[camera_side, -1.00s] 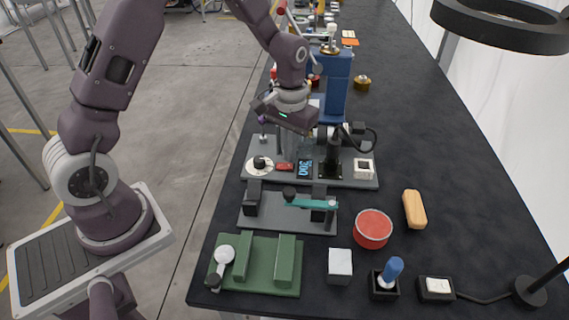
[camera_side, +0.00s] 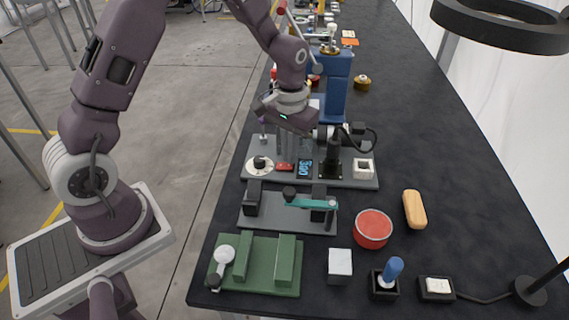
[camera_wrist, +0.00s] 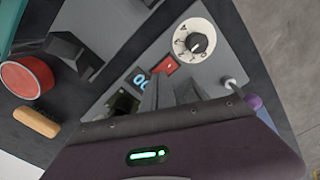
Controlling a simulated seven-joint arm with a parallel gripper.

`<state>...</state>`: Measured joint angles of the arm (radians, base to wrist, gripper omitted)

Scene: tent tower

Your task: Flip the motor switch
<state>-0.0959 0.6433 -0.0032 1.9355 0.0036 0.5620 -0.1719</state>
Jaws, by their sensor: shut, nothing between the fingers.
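A small red rocker switch (camera_side: 285,166), which looks like the motor switch, sits on the grey machine base (camera_side: 345,181) between a round dial and a blue-lit display. It also shows in the wrist view (camera_wrist: 165,66). My gripper (camera_side: 287,158) is shut and empty, pointing down just behind the switch in the side view. In the wrist view its dark fingers (camera_wrist: 165,84) reach close to the switch's lower edge. I cannot tell whether they touch it. The switch's position is too small to read.
The white dial (camera_side: 259,166) is left of the switch and the display (camera_side: 305,169) right of it. A black upright (camera_side: 330,155) with a cable stands right of my gripper. Nearer are a teal-handled fixture (camera_side: 310,204), a red round container (camera_side: 373,228) and a green fixture (camera_side: 262,264).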

